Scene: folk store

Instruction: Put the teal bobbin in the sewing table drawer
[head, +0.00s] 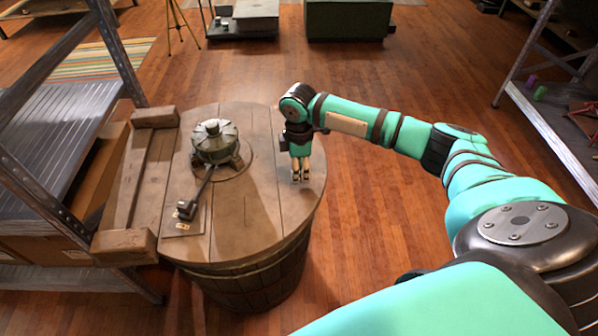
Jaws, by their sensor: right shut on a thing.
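My right gripper (301,176) points down at the right side of the round wooden barrel top (250,225). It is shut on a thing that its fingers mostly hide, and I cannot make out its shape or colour. I cannot pick out a teal bobbin anywhere. A purple spool (531,81) and a green spool (540,93) stand on the shelf at the right. No sewing table drawer can be recognised. My left gripper is not in view.
A metal device with a lever (215,145) stands on the barrel top, left of my right gripper. A wooden frame (140,190) and a metal shelf rack (50,125) are at the left. Dark green furniture (348,18) stands at the back. The middle floor is clear.

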